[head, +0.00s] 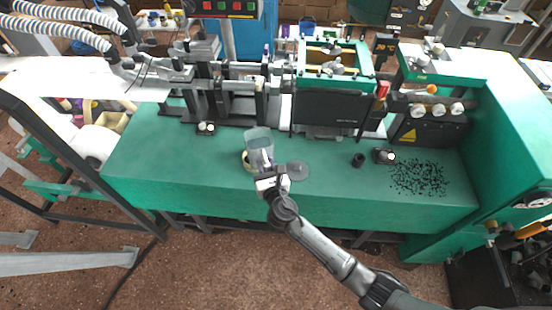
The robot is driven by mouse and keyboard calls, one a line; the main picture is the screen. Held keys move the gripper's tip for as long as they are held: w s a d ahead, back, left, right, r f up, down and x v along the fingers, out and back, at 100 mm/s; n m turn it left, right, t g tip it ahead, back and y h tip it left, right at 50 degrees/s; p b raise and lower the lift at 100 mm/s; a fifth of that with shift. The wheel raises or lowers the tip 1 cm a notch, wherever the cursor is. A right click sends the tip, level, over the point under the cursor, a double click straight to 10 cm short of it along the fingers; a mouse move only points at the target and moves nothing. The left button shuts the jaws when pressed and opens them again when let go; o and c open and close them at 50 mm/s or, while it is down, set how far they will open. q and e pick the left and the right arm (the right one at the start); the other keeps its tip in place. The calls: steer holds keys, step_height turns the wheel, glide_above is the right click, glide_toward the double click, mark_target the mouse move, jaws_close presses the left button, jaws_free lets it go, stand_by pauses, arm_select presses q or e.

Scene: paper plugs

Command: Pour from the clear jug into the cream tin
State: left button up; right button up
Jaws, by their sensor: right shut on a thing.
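The clear jug (258,141) is in the head view, near the middle of the green bench. My right gripper (267,172) is shut on it from the front. The jug leans a little to the left in the picture; I cannot tell whether this is a real tilt. I cannot see what is in either. My left gripper is out of view.
A grey disc (298,171) lies right of my gripper. A small black cup (358,160) stands farther right, with scattered black bits (420,178) beyond. The machine (330,107) lines the bench's back. The green bench top (170,165) is clear at left.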

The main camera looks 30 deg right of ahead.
steer(key=shift+w+a+r+y, duration=0.1)
steer(key=shift+w+r+y, duration=0.2)
steer(key=shift+w, duration=0.3)
steer(key=f+b, duration=0.2)
steer(key=s+f+b, duration=0.1)
steer(key=shift+a, duration=0.35)
arm_select(q)
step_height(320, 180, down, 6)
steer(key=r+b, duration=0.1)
steer(key=b, duration=0.2)
arm_select(e)
steer(key=p, duration=0.3)
steer(key=shift+w+d, duration=0.1)
steer(key=r+g+p, duration=0.1)
steer(key=p, duration=0.5)
steer(key=shift+r+y, duration=0.15)
steer(key=shift+y, duration=0.15)
steer(key=shift+f+g, duration=0.3)
steer(key=shift+f, duration=0.05)
arm_select(q)
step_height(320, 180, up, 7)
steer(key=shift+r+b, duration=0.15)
steer(key=shift+b, duration=0.15)
